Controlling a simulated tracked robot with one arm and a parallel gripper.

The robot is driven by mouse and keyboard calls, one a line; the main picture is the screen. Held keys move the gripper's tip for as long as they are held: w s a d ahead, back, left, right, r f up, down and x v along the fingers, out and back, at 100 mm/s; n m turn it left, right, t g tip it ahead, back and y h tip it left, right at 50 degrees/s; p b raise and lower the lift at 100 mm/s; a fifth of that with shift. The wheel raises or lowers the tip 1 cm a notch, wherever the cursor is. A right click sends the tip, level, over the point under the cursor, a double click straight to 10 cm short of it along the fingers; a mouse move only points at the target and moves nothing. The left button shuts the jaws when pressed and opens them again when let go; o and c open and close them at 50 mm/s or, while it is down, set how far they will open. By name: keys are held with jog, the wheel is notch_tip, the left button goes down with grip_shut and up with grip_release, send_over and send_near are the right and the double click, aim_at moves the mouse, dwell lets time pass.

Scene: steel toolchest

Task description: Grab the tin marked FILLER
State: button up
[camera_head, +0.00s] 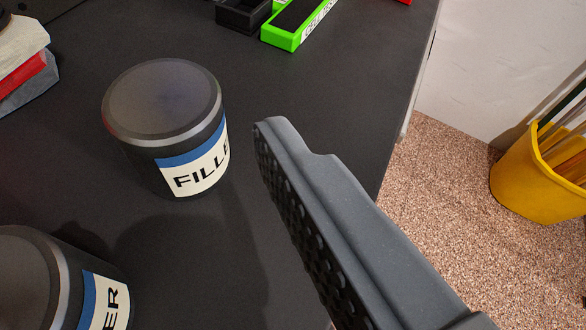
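A dark grey tin (165,125) with a lid and a blue and cream label stands upright on the black surface, left of centre. Its label reads "FILLE", with the rest turned out of sight. A second dark tin (40,280) is cut off at the lower left; its label shows only "ER". One ridged grey finger of my gripper (300,190) reaches up from the lower right, to the right of the FILLER tin and apart from it. Its studded pad faces left and is bare. The other finger is out of view.
The black worktop (330,95) ends at an edge on the right. A green tray (292,32) and a black tray (241,14) lie at the back. Red and grey items (28,80) lie at the left. A yellow bucket (530,180) stands beyond the edge.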

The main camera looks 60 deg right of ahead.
aim_at(159, 103)
jog(key=shift+h, duration=0.3)
jog(key=x, duration=0.8)
jog(key=shift+d+f, duration=0.45)
jog(key=shift+f, duration=0.1)
jog(key=shift+s+f+x, duration=0.1)
jog(key=shift+f+x, duration=0.05)
jog(key=shift+x, duration=0.7)
jog(key=shift+s+f+x, duration=0.1)
jog(key=shift+f+x, duration=0.05)
jog(key=shift+x, duration=0.75)
jog(key=shift+f+x, duration=0.15)
jog(key=shift+x, duration=0.7)
jog(key=c, duration=1.3)
